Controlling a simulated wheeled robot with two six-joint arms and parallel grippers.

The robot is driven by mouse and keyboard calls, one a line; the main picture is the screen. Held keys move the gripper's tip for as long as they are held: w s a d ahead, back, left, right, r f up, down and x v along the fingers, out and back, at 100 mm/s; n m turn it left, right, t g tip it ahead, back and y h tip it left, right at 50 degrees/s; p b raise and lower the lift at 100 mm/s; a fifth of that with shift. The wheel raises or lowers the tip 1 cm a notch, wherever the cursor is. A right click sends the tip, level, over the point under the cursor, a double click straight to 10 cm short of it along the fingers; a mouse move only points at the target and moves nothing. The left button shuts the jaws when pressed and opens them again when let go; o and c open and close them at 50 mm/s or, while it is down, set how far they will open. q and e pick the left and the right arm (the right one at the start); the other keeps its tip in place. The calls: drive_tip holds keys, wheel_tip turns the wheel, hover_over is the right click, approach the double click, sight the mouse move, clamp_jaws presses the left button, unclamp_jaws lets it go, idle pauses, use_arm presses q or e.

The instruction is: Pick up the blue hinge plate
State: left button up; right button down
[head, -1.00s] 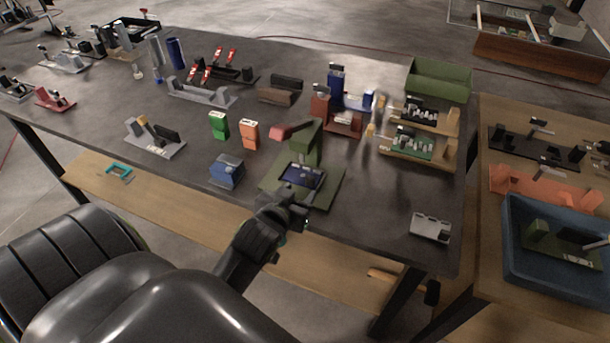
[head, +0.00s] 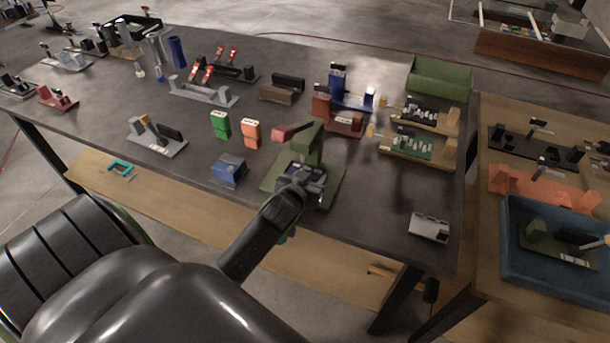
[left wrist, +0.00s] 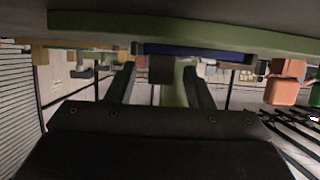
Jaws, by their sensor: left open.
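The blue hinge plate (head: 315,174) lies on the base of the green fixture (head: 331,193) near the table's front edge. My left gripper (head: 300,180) is over the front of it and hides much of it in the head view. In the left wrist view, the plate shows as a dark blue strip (left wrist: 205,50) along the green base. My left gripper's two fingers (left wrist: 160,85) are apart there, pointing toward the plate, with nothing clearly held between them. I cannot tell whether they touch the plate. My right gripper is not in view.
The fixture's green upright (head: 310,145) with a red arm stands just behind the plate. A blue block (head: 228,170) is to the left, with orange (head: 251,133) and green (head: 220,125) boxes behind it. A silver box (head: 429,226) lies to the right. Bare table lies between.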

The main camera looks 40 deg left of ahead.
use_arm(q)
drive_tip(key=shift+c, duration=0.5)
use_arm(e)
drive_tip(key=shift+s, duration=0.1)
use_arm(q)
clamp_jaws()
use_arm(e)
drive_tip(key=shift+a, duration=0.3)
